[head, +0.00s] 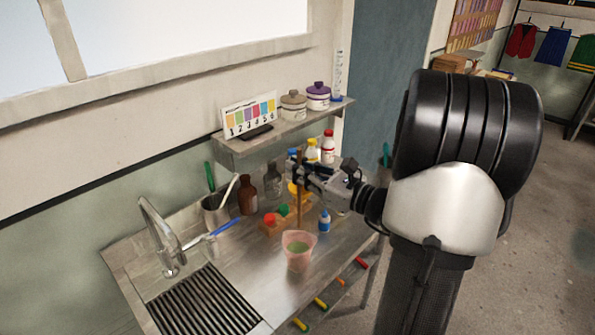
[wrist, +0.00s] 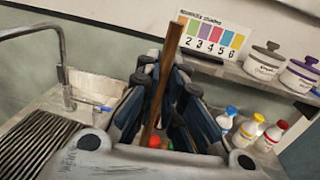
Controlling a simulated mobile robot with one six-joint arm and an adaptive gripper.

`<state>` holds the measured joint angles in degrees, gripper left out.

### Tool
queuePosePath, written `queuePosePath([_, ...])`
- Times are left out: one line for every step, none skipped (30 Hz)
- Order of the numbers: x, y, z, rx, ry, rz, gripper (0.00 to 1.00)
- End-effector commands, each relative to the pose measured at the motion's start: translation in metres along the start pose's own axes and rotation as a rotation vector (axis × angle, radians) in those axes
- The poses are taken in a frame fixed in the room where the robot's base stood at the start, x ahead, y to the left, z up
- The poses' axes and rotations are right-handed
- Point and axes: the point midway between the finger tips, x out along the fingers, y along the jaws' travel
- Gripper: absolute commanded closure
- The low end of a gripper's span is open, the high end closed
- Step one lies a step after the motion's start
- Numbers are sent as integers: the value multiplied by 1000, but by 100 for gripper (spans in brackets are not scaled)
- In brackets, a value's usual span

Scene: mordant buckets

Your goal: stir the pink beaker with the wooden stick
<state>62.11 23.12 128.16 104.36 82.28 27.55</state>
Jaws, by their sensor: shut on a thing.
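My gripper (head: 303,172) is shut on the brown wooden stick (head: 299,196), which hangs roughly upright above and behind the beaker in the picture. The stick's lower end shows near the beaker's back rim; I cannot tell whether it is inside. In the wrist view the stick (wrist: 165,80) stands tilted between the fingers of my gripper (wrist: 165,95). The beaker does not show in the wrist view.
A steel tap (head: 160,235) and ribbed drainer (head: 206,302) lie left. A brown bottle (head: 247,195), a grey cup (head: 215,212) and a small blue-capped bottle (head: 324,222) stand around the beaker. A wall shelf (head: 272,137) with jars is behind my gripper.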

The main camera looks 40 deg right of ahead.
Motion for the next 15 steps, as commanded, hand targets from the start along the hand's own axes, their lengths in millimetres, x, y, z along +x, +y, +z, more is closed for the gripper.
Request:
queuePosePath([0,0,-1,1,0,-1,100])
queuePosePath([0,0,-1,2,0,-1,100])
queuePosePath([0,0,-2,3,0,-1,100])
queuePosePath([0,0,-2,3,0,-1,100])
queuePosePath([0,0,-3,3,0,-1,100])
queuePosePath([0,0,-4,3,0,-1,100])
queuePosePath([0,0,-6,4,0,-1,100])
queuePosePath([0,0,-7,4,0,-1,100])
queuePosePath([0,0,-9,4,0,-1,100])
queuePosePath([0,0,-11,4,0,-1,100])
queuePosePath([0,0,-14,4,0,-1,100])
queuePosePath([0,0,-17,4,0,-1,100])
queuePosePath([0,0,-20,4,0,-1,100])
queuePosePath([0,0,-22,4,0,0,100])
queuePosePath([0,0,-26,4,0,0,100])
